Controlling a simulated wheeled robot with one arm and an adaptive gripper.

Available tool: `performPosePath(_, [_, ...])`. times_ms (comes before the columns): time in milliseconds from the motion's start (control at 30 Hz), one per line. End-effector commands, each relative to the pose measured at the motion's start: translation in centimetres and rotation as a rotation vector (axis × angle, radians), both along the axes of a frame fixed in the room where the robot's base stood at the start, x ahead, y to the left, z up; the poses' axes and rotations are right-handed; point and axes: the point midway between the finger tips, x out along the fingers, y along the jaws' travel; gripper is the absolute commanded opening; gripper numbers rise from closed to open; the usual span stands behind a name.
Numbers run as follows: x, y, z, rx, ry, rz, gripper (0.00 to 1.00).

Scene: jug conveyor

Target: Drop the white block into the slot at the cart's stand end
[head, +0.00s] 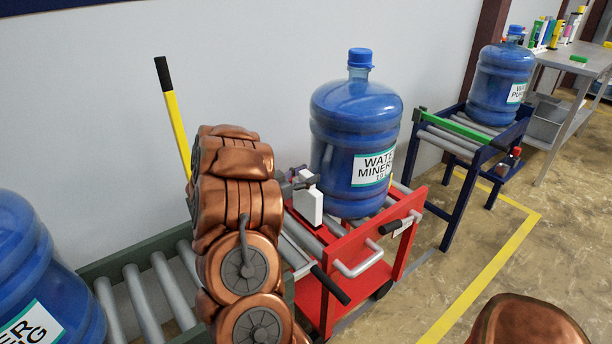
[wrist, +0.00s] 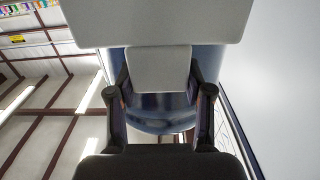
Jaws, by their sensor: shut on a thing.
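The white block (head: 308,205) is upright at the left end of the red cart (head: 338,252), beside the blue jug (head: 345,120) on the cart's rollers. My gripper (head: 300,182) is shut on the block's upper part. In the wrist view the white block (wrist: 158,68) sits between my two fingers (wrist: 160,95), with the blue jug (wrist: 160,122) behind it. The block's lower edge is close to the cart's red end, but I cannot tell whether it is in a slot or above it. The slot itself cannot be made out.
A green-grey roller conveyor (head: 88,268) with another jug (head: 40,275) lies to the left. A dark blue stand (head: 462,160) with a jug (head: 500,80) is to the right. A yellow lever (head: 178,130) rises behind my arm. A black-gripped handle (head: 330,285) projects from the cart's front.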

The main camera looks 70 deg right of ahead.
Motion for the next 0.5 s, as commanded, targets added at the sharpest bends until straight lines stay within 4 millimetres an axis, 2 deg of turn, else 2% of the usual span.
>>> performPosePath(500, [0.03, -0.02, -0.80, -0.001, 0.000, 0.001, 0.00])
